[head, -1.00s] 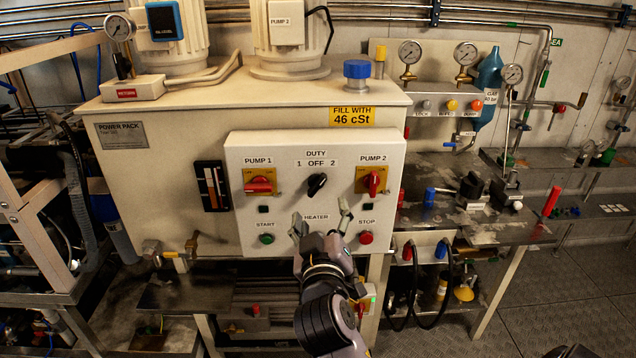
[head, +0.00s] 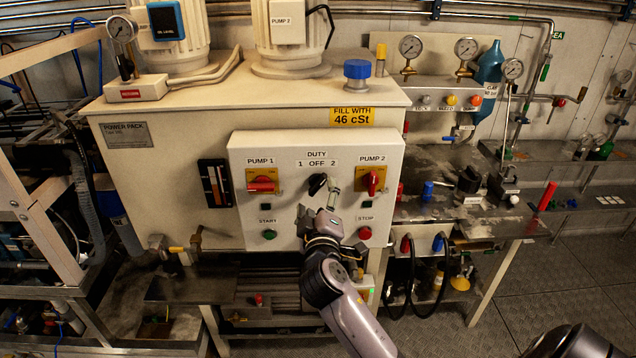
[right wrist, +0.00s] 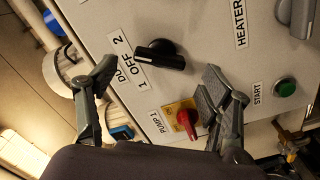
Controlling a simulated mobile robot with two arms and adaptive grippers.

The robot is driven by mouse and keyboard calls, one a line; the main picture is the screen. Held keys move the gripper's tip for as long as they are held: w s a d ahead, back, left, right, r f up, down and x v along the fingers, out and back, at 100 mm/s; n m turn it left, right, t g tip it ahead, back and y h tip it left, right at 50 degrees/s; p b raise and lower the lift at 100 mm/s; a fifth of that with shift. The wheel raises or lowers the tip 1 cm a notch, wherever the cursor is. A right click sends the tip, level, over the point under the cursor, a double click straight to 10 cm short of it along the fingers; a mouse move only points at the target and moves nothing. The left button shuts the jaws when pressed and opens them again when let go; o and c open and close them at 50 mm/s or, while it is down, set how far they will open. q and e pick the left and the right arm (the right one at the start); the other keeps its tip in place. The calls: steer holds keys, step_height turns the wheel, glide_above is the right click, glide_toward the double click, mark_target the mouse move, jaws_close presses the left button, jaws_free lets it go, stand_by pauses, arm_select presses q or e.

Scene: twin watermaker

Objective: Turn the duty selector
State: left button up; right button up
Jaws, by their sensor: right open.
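The duty selector (head: 317,183) is a black knob on the white control panel (head: 391,150), below the labels "1 OFF 2". In the right wrist view the selector (right wrist: 160,54) has its bar pointing roughly towards OFF; its exact setting is hard to tell. My right gripper (head: 318,202) is open, just below and in front of the knob in the head view. In the right wrist view its fingers (right wrist: 160,88) are spread wide, with the knob beyond and between them. I see no contact with it.
Red pump 1 switch (head: 262,184) and pump 2 switch (head: 372,182) flank the selector. The green start button (head: 269,234) and red stop button (head: 365,233) sit lower on the panel. The heater knob (right wrist: 298,16) shows in the right wrist view.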

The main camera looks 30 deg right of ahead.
mark_target(318, 187)
steer(key=x, duration=0.4)
steer(key=shift+w+d+p, duration=0.1)
steer(key=shift+p, duration=0.3)
steer(key=shift+c, duration=0.3)
